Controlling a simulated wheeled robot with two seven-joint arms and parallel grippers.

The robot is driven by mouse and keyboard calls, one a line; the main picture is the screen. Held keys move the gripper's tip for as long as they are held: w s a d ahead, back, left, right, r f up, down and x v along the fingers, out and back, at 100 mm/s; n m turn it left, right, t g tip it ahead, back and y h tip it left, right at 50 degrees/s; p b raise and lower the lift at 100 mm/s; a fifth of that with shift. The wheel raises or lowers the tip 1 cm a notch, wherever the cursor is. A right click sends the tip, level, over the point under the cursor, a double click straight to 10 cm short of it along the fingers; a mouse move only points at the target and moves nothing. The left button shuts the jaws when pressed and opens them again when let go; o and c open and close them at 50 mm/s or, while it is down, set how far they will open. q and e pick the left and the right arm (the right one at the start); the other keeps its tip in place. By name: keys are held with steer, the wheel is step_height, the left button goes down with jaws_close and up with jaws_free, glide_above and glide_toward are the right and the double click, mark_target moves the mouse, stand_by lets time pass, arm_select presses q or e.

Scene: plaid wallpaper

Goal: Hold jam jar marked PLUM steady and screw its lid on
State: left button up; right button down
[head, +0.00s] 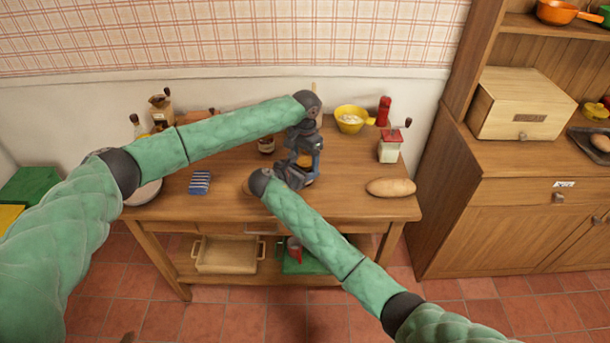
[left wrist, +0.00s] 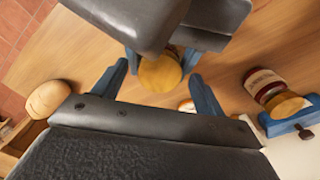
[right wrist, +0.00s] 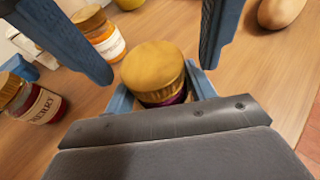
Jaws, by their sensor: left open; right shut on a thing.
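A jar with purple contents stands in my right gripper, whose two blue fingers (right wrist: 160,97) are shut on its body below the lid. Its gold lid (right wrist: 154,68) sits on top of the jar; how tightly, I cannot tell. The lid also shows in the left wrist view (left wrist: 160,75). The jar's label is hidden, so I cannot read PLUM. My left gripper (left wrist: 156,88) is open, with one finger on each side of the lid and gaps between. In the head view, my left gripper (head: 304,148) hangs above my right gripper (head: 296,177), and they mostly hide the jar.
A cherry jar (right wrist: 38,102) and an orange-filled jar (right wrist: 103,38) stand close by. A brown loaf (head: 391,187) lies at the table's right. A yellow pot (head: 350,121) and a hand grinder (head: 390,148) stand behind. A blue striped item (head: 200,182) lies on the left.

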arm_select(q)
step_height(320, 180, up, 12)
stand_by(0.6)
arm_select(e)
steer(key=shift+c, duration=2.1)
jaws_free()
steer(key=b+v, duration=0.1)
steer(key=v, duration=0.5)
steer(key=shift+s+a+b, duration=0.1)
steer(key=shift+a+b, duration=0.1)
steer(key=shift+b, duration=0.2)
arm_select(q)
steer(key=shift+f, duration=1)
arm_select(e)
steer(key=shift+s+a+r, duration=0.35)
steer(key=shift+s+a, duration=0.05)
steer(key=shift+s, duration=0.1)
